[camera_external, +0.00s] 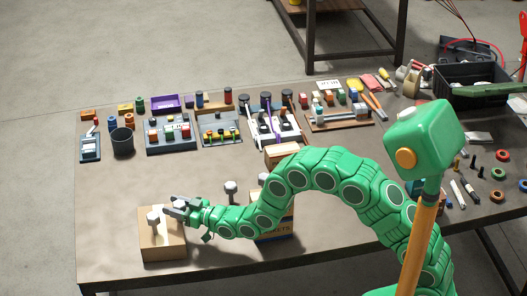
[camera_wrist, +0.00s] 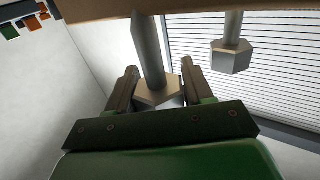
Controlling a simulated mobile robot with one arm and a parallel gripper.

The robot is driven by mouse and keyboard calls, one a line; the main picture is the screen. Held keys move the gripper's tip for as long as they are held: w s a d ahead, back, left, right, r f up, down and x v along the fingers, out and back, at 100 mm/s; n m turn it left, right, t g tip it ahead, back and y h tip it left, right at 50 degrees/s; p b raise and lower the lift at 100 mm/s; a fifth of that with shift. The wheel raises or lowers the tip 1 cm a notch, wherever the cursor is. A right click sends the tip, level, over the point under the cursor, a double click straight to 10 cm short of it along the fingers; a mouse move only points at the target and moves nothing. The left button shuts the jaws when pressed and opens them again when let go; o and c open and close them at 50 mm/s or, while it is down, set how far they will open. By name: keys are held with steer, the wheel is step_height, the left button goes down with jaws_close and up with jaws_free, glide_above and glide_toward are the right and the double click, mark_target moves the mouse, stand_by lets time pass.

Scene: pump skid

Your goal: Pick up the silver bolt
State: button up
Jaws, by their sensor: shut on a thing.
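My gripper (camera_external: 176,207) is at the right side of a light wooden block (camera_external: 160,243) near the front left of the table. In the wrist view its two fingers (camera_wrist: 158,90) are shut around a silver hex-headed bolt (camera_wrist: 152,55). The bolt's shank leans slightly and overlaps the edge of the block (camera_wrist: 100,8); I cannot tell whether it is clear of it. A second silver bolt (camera_external: 153,217) stands on the block next to the fingertips. In the wrist view a bolt outside the grip (camera_wrist: 232,58) has its shank against the block. The held bolt is mostly hidden externally.
Another grey bolt (camera_external: 231,188) stands right of my gripper. A cardboard box (camera_external: 279,228) is behind my arm. A dark cup (camera_external: 122,142) and several trays of parts line the table's back. The table left of the block is clear.

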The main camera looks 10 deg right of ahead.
steer(key=shift+r, duration=0.4)
step_height(320, 180, up, 2)
steer(key=shift+r, duration=0.15)
steer(key=s+d+r, duration=0.9)
steer(key=d+r, duration=0.1)
glide_above(175, 202)
steer(key=s, duration=0.3)
step_height(175, 202, down, 4)
steer(key=shift+w+a+f, duration=0.5)
steer(key=shift+a+f, duration=0.05)
steer(key=shift+f, duration=0.5)
steer(key=shift+w+a+f, duration=0.5)
steer(key=shift+a+f, duration=0.05)
steer(key=shift+f, duration=0.5)
steer(key=shift+w+a+f, duration=0.5)
steer(key=shift+a+f, duration=0.05)
steer(key=shift+f, duration=1.85)
steer(key=shift+f, duration=0.15)
